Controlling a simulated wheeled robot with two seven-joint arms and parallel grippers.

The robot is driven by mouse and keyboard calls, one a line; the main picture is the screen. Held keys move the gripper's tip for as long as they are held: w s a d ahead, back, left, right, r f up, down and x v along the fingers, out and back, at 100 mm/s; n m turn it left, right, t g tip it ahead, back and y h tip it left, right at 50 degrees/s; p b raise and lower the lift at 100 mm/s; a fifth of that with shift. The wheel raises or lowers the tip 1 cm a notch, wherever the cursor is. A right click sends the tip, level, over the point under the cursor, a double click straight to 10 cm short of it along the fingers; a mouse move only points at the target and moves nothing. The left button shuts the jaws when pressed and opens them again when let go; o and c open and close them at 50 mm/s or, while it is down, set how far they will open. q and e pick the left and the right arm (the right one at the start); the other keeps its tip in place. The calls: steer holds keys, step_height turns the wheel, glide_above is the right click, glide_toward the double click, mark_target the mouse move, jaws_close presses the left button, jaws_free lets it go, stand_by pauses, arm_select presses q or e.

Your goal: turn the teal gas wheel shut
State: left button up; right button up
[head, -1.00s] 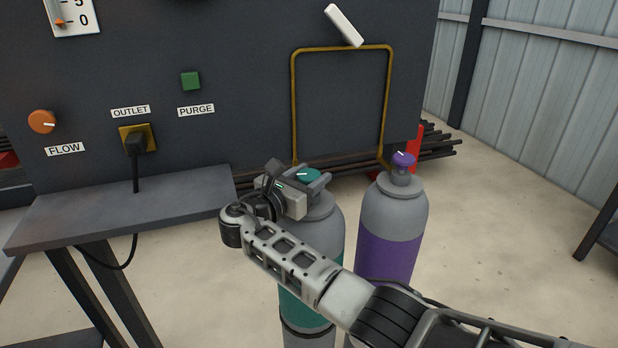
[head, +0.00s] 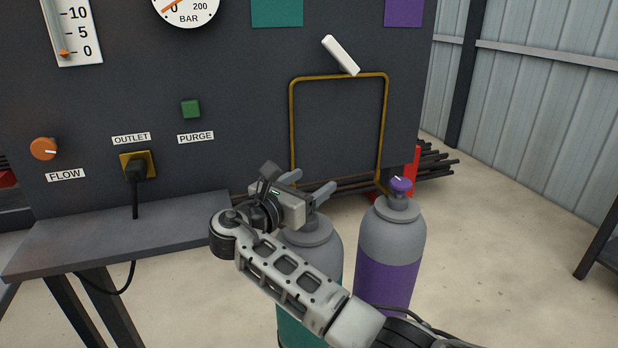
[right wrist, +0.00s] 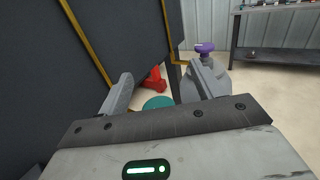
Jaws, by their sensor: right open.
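My right gripper (head: 313,183) is open and empty above the neck of the teal gas bottle (head: 325,252), its two fingers spread apart. In the head view the gripper hides the teal wheel. In the right wrist view the teal wheel (right wrist: 158,102) shows as a teal disc between and below the open fingers (right wrist: 163,78), partly cut off by the gripper's own body. Its pointer mark cannot be seen now. The fingers look clear of the wheel. My left gripper is in neither view.
A purple-banded bottle with a purple wheel (head: 401,186) stands close on the right. Behind is the dark machine panel (head: 240,60) with a yellow pipe (head: 291,130) and a white lever (head: 341,55). A grey shelf (head: 120,230) stands at left. Open floor lies to the right.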

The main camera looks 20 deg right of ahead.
steer(key=s+a+r, duration=0.3)
steer(key=s+r, duration=0.4)
steer(key=s, duration=0.4)
steer(key=shift+s+a, duration=0.15)
